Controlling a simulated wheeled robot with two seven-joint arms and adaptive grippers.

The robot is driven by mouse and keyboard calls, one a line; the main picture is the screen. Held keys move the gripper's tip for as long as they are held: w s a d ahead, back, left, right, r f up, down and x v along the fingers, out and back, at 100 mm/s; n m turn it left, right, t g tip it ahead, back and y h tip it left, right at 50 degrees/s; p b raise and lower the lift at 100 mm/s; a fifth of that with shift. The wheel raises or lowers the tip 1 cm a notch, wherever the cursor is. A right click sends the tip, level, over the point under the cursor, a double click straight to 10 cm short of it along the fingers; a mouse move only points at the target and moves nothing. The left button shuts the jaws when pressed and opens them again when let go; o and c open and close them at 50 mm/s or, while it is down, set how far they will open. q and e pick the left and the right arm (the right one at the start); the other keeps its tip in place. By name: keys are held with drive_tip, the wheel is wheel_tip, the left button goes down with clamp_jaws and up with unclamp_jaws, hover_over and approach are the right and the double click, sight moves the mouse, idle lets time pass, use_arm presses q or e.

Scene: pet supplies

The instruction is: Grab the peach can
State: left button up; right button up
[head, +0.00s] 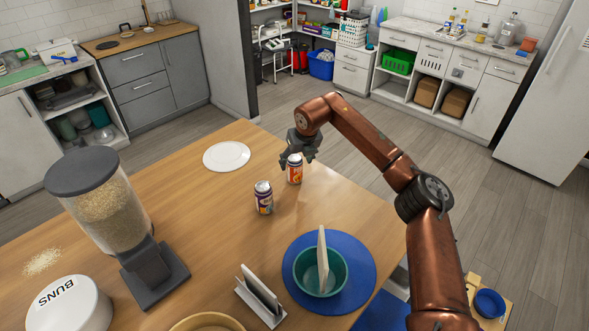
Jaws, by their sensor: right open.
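Two small cans stand upright on the wooden table (190,215). The orange-red can (295,174), whose colour fits peach, stands near the far right edge. The purple-and-orange can (264,202) stands nearer and a little to the left; the labels are too small to read. My right gripper (297,160) is open at the orange-red can, with fingers beside and over its upper part. I cannot tell whether they touch it. My left gripper is not in view.
A white plate (226,156) lies left of the cans. A teal bowl (309,284) sits on a blue round mat (358,253) in front. A grain dispenser (115,205) stands at left, with a white BUNS container (68,308) and a napkin holder (262,303) nearer.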

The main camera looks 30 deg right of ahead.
drive_tip(key=shift+w+a+f, duration=0.1)
drive_tip(key=shift+w+f, duration=0.1)
drive_tip(key=shift+f, duration=0.15)
drive_tip(key=b+x, duration=0.1)
drive_tip(key=x, duration=0.3)
drive_tip(key=shift+f, duration=0.25)
drive_tip(key=shift+s, duration=0.1)
drive_tip(key=c, duration=1.5)
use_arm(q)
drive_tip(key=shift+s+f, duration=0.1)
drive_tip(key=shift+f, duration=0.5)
use_arm(e)
drive_tip(key=shift+r, duration=0.1)
drive_tip(key=shift+c, duration=0.4)
drive_tip(key=shift+r, duration=0.1)
